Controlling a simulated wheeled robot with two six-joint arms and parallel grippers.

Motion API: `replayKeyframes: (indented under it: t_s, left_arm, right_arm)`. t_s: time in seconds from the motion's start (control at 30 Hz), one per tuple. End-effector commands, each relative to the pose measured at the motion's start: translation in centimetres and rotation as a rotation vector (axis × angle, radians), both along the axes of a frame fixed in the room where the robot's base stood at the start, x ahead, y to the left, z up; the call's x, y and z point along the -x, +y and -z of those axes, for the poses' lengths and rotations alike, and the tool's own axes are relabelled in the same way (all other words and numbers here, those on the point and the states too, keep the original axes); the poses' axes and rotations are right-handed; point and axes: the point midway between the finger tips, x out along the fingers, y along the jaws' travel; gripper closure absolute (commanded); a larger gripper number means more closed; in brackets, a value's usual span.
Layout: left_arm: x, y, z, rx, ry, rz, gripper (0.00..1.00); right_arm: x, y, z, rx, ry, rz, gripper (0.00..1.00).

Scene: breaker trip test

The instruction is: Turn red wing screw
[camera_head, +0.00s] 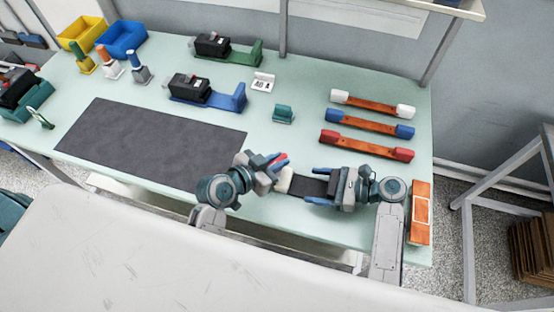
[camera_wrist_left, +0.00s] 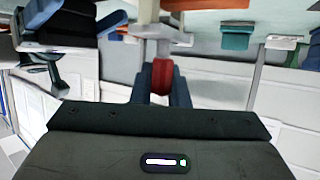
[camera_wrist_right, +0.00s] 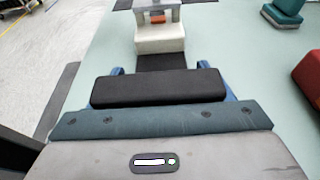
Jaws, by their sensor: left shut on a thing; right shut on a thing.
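The red wing screw (camera_wrist_left: 162,75) sits between the blue fingers of my left gripper (camera_wrist_left: 162,88) in the left wrist view. In the head view my left gripper (camera_head: 278,161) is shut on it, with a bit of red showing between the fingertips. Just right of it my right gripper (camera_head: 316,184) is shut on a black block (camera_wrist_right: 158,86), its blue fingers on either side. A dark strip joins this block to a white block (camera_wrist_right: 160,38). The white block also shows in the head view (camera_head: 285,180), just below the left gripper's fingers. The screw's base is hidden.
A dark mat (camera_head: 150,143) lies to the left. Copper bars with white (camera_head: 370,104), blue (camera_head: 370,122) and red ends (camera_head: 365,145) lie at right. Breaker units on a green base (camera_head: 240,54) and a blue base (camera_head: 215,98) stand behind. An orange piece (camera_head: 420,212) is at the right edge.

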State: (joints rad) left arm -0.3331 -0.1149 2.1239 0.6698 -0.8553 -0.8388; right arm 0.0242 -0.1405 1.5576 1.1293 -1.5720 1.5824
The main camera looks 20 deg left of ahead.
Motion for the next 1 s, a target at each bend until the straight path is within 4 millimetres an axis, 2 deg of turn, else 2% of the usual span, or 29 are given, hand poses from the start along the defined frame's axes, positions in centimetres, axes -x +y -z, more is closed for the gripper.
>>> replayKeyframes:
  t_s: [0.63,0.67,0.73,0.77,1.0]
  left_arm:
    - [0.00,0.03,0.01,0.000,0.000,-0.048,1.00]
    - [0.00,0.03,0.01,0.000,0.000,-0.048,0.80]
    - [0.00,0.03,0.01,0.000,0.000,-0.048,0.66]
    - [0.00,0.03,0.01,0.000,0.000,-0.048,0.64]
    - [0.02,0.04,-0.01,0.000,0.000,-0.048,0.64]
  right_arm:
    - [0.03,0.06,-0.05,-0.003,-0.001,-0.001,0.55]
    - [0.03,0.06,-0.05,-0.003,-0.001,-0.001,0.55]
    - [0.03,0.06,-0.05,-0.003,-0.001,-0.001,0.55]
    - [0.03,0.06,-0.05,-0.003,-0.001,-0.001,0.55]
    - [0.01,0.05,-0.04,-0.002,0.000,0.000,0.55]
